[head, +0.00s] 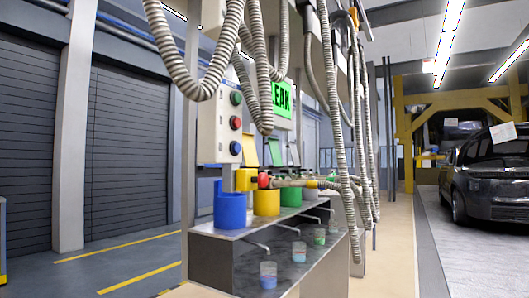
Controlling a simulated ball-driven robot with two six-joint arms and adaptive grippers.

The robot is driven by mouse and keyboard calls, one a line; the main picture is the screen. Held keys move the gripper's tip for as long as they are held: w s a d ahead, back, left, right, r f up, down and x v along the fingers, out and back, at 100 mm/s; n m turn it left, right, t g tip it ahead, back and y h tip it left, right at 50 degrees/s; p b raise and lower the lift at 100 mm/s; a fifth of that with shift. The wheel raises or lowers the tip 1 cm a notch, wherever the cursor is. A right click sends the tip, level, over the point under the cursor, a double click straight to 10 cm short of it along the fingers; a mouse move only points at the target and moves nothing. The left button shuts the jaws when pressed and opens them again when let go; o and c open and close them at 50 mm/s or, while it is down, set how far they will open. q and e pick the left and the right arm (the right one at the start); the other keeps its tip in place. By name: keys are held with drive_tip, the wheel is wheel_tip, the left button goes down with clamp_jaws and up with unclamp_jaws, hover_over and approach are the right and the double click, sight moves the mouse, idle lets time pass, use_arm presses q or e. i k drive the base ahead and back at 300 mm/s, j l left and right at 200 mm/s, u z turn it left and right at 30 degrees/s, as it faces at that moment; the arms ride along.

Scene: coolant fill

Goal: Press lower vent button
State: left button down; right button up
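A pale control box (217,130) is mounted on the front of the station, left of the picture's middle. Its face carries three round buttons in a column. The top one is a green button (236,98), the middle one is a red button (236,123), and the lowest one is a blue button (235,148). No lettering that marks a vent button is legible. Neither of my grippers shows in the head view. Nothing covers the three buttons.
Ribbed hoses (262,60) hang close beside the box. Below stand a blue container (230,212), a yellow container (266,202) and a green container (291,193) on a grey shelf. A dark car (490,178) stands at right.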

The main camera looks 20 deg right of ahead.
sight(236, 147)
drive_tip(key=i+l, duration=0.1)
drive_tip(key=l, duration=0.4)
drive_tip(key=i+l, duration=0.1)
drive_tip(key=l, duration=0.4)
drive_tip(key=i+l, duration=0.1)
drive_tip(key=l, duration=0.4)
drive_tip(key=i+l, duration=0.1)
drive_tip(key=l, duration=0.4)
drive_tip(key=i+l, duration=0.1)
drive_tip(key=l, duration=0.4)
